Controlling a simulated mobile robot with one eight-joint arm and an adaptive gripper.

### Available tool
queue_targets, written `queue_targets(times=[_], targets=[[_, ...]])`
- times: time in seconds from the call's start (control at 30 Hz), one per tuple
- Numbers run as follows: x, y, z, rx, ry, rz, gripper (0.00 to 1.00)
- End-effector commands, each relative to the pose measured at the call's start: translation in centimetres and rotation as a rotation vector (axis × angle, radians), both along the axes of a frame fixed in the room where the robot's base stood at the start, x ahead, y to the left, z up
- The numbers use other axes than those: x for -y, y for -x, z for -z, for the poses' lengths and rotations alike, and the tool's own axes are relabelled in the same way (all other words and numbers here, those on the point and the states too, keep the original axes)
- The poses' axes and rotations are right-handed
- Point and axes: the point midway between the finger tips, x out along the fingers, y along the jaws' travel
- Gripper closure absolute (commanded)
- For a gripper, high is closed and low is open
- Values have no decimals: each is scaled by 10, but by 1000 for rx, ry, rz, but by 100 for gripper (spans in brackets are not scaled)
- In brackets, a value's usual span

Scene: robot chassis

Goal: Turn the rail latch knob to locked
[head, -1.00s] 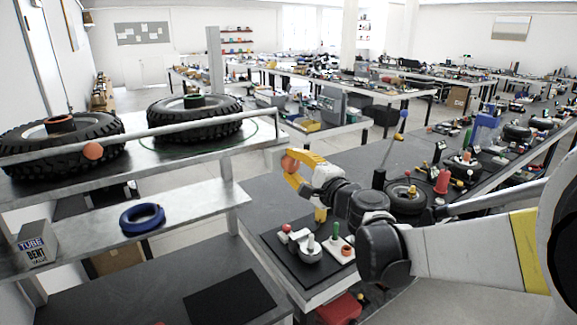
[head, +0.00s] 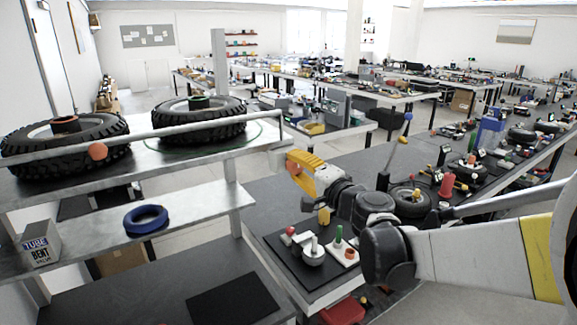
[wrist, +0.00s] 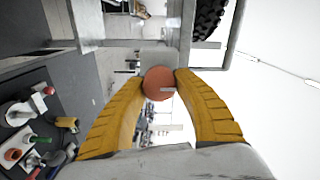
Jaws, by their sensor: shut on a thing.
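The orange-red rail latch knob (wrist: 160,84) sits between my two yellow fingertips in the wrist view. A short pale mark on its face points to the right in that view. My gripper (head: 290,160) is shut on the knob at the right end of the upper rail (head: 190,130). A second orange knob (head: 97,151) sits on the same rail further left, away from my gripper.
Two large tyres (head: 198,119) lie on the shelf behind the rail. A blue ring (head: 146,219) and a tube box (head: 39,243) are on the lower shelf. A workbench with a black mat and small parts (head: 313,252) stands below my gripper.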

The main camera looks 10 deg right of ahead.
Motion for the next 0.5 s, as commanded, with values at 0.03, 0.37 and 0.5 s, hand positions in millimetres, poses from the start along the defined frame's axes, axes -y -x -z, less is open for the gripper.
queue_targets(times=[0.03, 0.37, 0.5], targets=[[0, -1, -1, 1, -1, 1, 95], [0, 0, -1, 0, -1, 1, 41], [0, 0, 0, 0, -1, 1, 41]])
